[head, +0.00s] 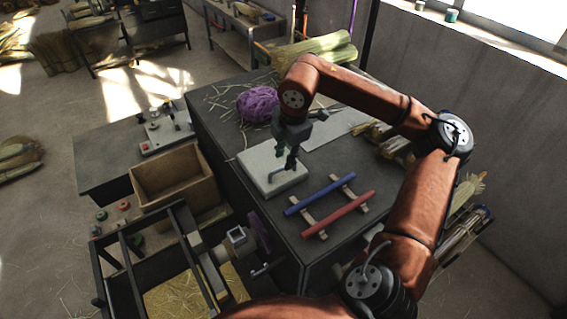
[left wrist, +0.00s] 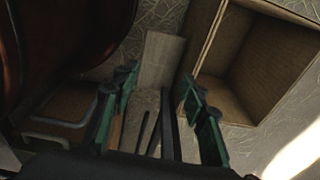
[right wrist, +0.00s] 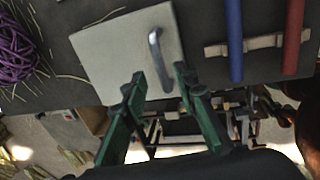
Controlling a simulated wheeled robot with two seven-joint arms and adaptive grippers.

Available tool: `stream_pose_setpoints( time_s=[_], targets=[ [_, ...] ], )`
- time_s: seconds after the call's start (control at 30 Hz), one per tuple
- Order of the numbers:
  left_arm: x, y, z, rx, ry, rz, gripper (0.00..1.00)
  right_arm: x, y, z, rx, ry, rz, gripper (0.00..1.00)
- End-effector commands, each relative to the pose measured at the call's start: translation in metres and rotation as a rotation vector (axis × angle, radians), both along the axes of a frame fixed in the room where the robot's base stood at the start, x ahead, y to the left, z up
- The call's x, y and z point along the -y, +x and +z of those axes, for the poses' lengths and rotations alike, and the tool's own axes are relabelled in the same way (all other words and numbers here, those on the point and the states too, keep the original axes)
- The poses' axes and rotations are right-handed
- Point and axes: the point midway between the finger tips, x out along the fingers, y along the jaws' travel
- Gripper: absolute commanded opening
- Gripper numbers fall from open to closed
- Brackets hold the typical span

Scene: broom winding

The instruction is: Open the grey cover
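The grey cover (head: 257,167) is a flat, light square plate lying on the dark worktable. It also fills the upper middle of the right wrist view (right wrist: 112,52), where its metal bar handle (right wrist: 157,58) shows. My right gripper (head: 292,162) points down just above the cover near its handle. In the right wrist view my right gripper (right wrist: 160,85) is open, with the handle ahead of and between its fingertips. Whether it touches the handle, I cannot tell. My left gripper (left wrist: 158,85) is open and empty in the left wrist view; it does not show in the head view.
A blue bar (head: 320,194) and a red bar (head: 338,214) lie on wooden strips right of the cover. A purple twine ball (head: 257,103) sits behind it. An open wooden box (head: 167,178) and a black-framed machine (head: 150,258) stand left of the table.

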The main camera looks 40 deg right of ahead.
Motion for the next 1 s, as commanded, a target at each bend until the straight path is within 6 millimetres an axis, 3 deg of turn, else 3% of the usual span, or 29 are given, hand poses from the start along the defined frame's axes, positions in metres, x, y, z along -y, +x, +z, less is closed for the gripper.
stream_pose_setpoints(
  time_s=[0.23, 0.6, 1.0],
  targets=[
    [-0.001, -0.013, 0.004, -0.017, 0.001, 0.003, 0.40, 0.000, 0.005, -0.030, -0.002, 0.001, 0.001, 0.27],
    [-0.001, -0.021, 0.004, -0.027, 0.002, 0.005, 0.40, 0.001, 0.007, -0.037, 0.000, 0.000, 0.001, 0.27],
    [-0.001, -0.015, 0.005, -0.019, 0.001, 0.003, 0.40, 0.001, 0.007, -0.036, 0.000, 0.001, 0.001, 0.00]
  ],
)
